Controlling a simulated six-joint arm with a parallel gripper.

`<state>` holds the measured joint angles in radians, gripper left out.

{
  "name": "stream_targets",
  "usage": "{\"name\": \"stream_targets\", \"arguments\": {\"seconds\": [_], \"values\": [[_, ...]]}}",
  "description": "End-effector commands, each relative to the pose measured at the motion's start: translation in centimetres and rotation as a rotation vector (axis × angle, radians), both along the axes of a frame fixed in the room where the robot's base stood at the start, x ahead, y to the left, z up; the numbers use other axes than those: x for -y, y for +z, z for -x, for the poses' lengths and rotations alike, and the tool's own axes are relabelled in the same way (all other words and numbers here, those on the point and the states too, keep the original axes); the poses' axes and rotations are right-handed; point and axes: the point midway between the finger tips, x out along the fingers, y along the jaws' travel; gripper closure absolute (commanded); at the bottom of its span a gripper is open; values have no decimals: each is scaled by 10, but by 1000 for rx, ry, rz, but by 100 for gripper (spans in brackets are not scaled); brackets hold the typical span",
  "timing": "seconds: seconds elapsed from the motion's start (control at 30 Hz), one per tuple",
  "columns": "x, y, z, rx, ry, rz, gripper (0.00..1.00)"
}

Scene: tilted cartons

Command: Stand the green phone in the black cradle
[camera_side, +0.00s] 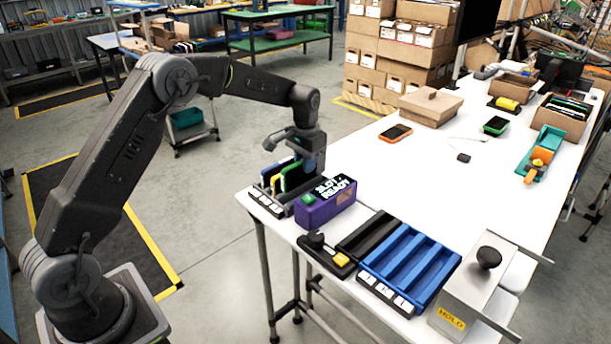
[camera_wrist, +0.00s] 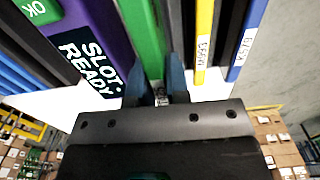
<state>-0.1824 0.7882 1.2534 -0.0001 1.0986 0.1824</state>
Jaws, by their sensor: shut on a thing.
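A green phone (camera_side: 292,177) stands upright at the right end of a dark slotted cradle (camera_side: 285,207) at the table's left corner. Yellow and blue slabs stand in the slots beside it. My gripper (camera_side: 309,166) is over the green phone from above. In the wrist view its blue fingers (camera_wrist: 160,88) are closed around the edge of the green phone (camera_wrist: 143,30). The phone's lower edge is hidden in the side view, so I cannot tell how deep it sits.
A purple box (camera_side: 326,208) reading "SLOT: READY" is close beside the cradle. An empty black slotted tray (camera_side: 368,235) and a blue one (camera_side: 410,265) lie to its right, then a metal box (camera_side: 475,285) with a black knob. An orange phone (camera_side: 396,132) lies farther back.

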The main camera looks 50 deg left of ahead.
Motion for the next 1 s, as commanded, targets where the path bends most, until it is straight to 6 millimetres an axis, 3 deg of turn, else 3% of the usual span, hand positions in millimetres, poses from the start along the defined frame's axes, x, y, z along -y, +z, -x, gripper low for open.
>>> {"name": "stream_targets", "arguments": {"seconds": [0.1,0.37,0.6,0.87,1.0], "values": [[0,25,-1,4,0,-1,100],[0,62,0,2,0,0,100],[0,105,0,5,0,-1,100],[57,104,-9,0,-7,0,100],[101,104,-11,0,-8,1,100]]}}
